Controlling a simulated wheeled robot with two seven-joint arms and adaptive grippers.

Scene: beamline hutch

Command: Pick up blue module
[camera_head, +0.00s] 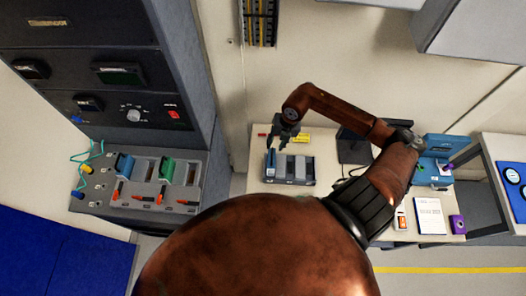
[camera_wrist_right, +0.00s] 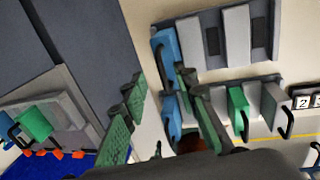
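A blue module (camera_head: 271,158) stands at the left end of a small grey rack (camera_head: 300,182) on the table. My right gripper (camera_head: 284,135) is just above and behind it in the head view. In the right wrist view, my right gripper (camera_wrist_right: 160,112) has its two green-padded fingers spread apart. A blue module (camera_wrist_right: 165,48) with a black handle shows beyond them, near the right finger, and another blue piece (camera_wrist_right: 171,118) lies lower, partly behind that finger. I cannot tell whether either finger touches anything. My left gripper is not in view.
A console (camera_head: 140,190) at left holds another blue module (camera_head: 124,164) and a green one (camera_head: 167,170). The wrist view also shows a green module (camera_wrist_right: 238,108) and a grey module (camera_wrist_right: 274,104). A blue box (camera_head: 437,146) stands at the table's right.

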